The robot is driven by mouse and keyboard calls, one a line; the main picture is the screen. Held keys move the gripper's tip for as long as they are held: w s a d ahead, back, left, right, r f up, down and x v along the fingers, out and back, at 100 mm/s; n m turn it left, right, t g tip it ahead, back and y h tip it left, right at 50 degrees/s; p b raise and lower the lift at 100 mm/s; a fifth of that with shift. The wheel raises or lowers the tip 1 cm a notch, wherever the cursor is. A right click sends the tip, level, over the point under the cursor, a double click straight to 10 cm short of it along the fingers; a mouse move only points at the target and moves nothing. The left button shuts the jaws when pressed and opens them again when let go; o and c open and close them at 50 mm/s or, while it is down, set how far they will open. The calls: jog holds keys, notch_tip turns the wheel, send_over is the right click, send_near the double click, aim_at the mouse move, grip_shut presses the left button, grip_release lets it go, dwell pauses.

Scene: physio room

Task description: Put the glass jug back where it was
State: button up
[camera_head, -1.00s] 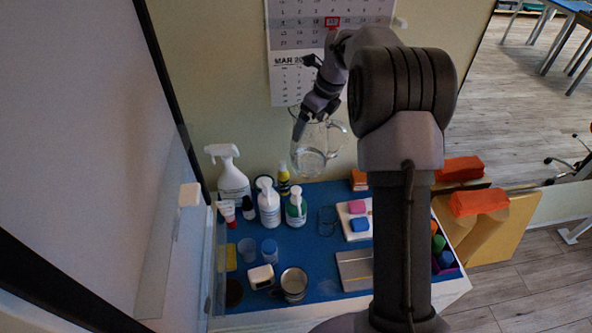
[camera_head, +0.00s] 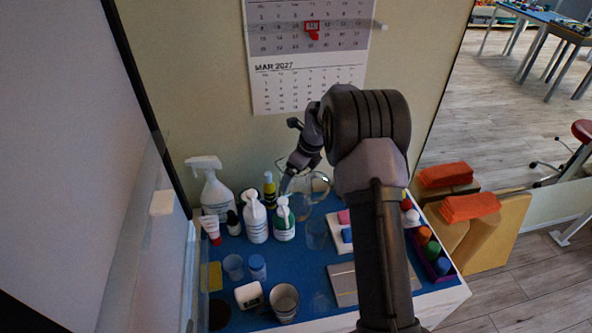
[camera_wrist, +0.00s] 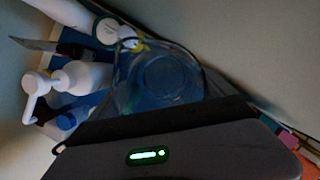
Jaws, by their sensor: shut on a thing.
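The clear glass jug (camera_head: 302,208) is at the back of the blue-topped table, close to the wall and just right of the pump bottles. My gripper (camera_head: 287,184) is shut on it at its upper part. I cannot tell from the head view whether its base touches the table. In the wrist view the glass jug (camera_wrist: 158,85) fills the middle, and I look down through it. The gripper body shows along the bottom of that view, and the fingertips are hidden. My arm covers part of the table to the right of the jug.
White pump bottles (camera_head: 256,222), a spray bottle (camera_head: 216,192) and a yellow bottle (camera_head: 269,192) stand left of the jug. A clear glass (camera_head: 316,236) stands in front of it. A metal mug (camera_head: 284,304) is at the front. A purple rack (camera_head: 442,266) stands right.

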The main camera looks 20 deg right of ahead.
jog(key=shift+f, duration=0.1)
jog(key=o, duration=1.8)
jog(key=shift+c, duration=0.2)
jog(key=p+v, duration=0.3)
jog(key=v, duration=0.9)
jog(key=s+a+r+n, duration=0.8)
jog(key=r, duration=0.4)
jog(key=s+a+r+n+t, duration=0.1)
jog(key=s+a+r+n, duration=0.25)
jog(key=s, duration=0.35)
jog(key=s+a+r+n+t, duration=0.1)
jog(key=s+a+r+n, duration=0.1)
jog(key=s+a+n, duration=0.4)
jog(key=s+a+f+n, duration=0.1)
jog(key=s+f+n, duration=0.2)
jog(key=s+n, duration=0.4)
jog(key=s, duration=0.5)
jog(key=shift+s+n+t, duration=0.3)
jog(key=shift+s+n, duration=0.05)
